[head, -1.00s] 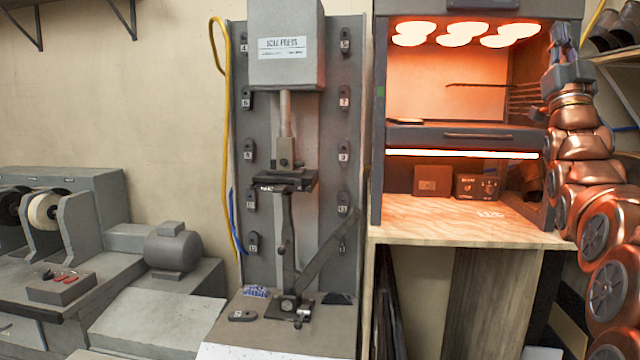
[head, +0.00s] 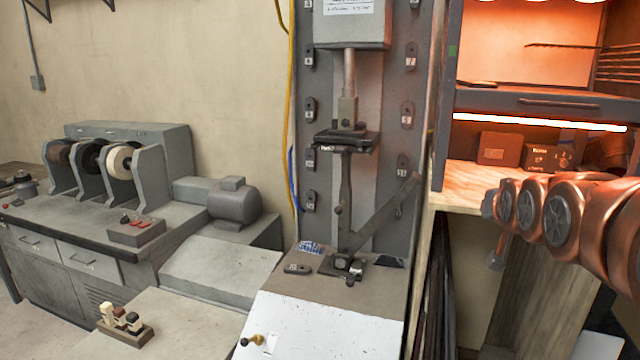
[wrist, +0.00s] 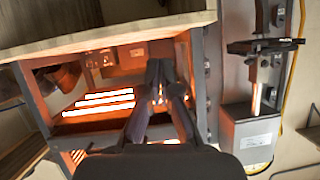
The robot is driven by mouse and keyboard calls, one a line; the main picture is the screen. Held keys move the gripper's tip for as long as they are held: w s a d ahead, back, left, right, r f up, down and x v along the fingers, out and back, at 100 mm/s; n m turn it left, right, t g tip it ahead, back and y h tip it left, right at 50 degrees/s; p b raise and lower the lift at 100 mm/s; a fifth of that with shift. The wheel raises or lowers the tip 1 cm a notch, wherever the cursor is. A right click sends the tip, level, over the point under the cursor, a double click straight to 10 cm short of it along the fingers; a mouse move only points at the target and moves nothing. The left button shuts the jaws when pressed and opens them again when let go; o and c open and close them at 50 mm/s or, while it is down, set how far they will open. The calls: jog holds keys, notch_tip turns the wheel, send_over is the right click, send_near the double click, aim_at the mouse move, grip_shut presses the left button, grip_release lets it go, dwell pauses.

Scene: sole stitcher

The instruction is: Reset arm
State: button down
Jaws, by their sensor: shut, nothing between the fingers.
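My arm (head: 575,215), with copper-coloured links, reaches in from the right edge of the head view. It lies roughly level in front of the lit cabinet and wooden counter. A small grey part below its left end may be part of my gripper; the links hide most of it. In the wrist view, my gripper (wrist: 160,85) has its dark fingers together with nothing held. That view appears upside down, with the orange-lit cabinet (wrist: 105,103) behind the fingers and the sole press (wrist: 257,135) to the right.
The sole press (head: 352,25) stands on a grey bench left of the cabinet (head: 530,102) and wooden counter (head: 448,196). A grinder with wheels (head: 118,160) and a motor (head: 233,203) are further left. A white-topped surface (head: 330,325) is in front of the press.

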jog(key=s+a+f+n+g+y, duration=0.1)
jog(key=s+a+f+g, duration=0.35)
jog(key=s+f, duration=0.4)
jog(key=s+a+f+n+g+y, duration=0.1)
jog(key=s+a+f+g, duration=0.2)
jog(key=s+a+f, duration=0.45)
jog(key=s+a+f+g, duration=0.1)
jog(key=s+f+g, duration=0.1)
jog(key=s, duration=0.5)
jog(key=s+a+f+n+g, duration=0.1)
jog(key=s+f+g, duration=0.1)
jog(key=s, duration=0.6)
jog(key=s+a+f+n+g+y, duration=0.1)
jog(key=s+f+g, duration=0.2)
jog(key=s, duration=0.5)
jog(key=shift+a+f+p, duration=0.3)
jog(key=shift+p, duration=0.15)
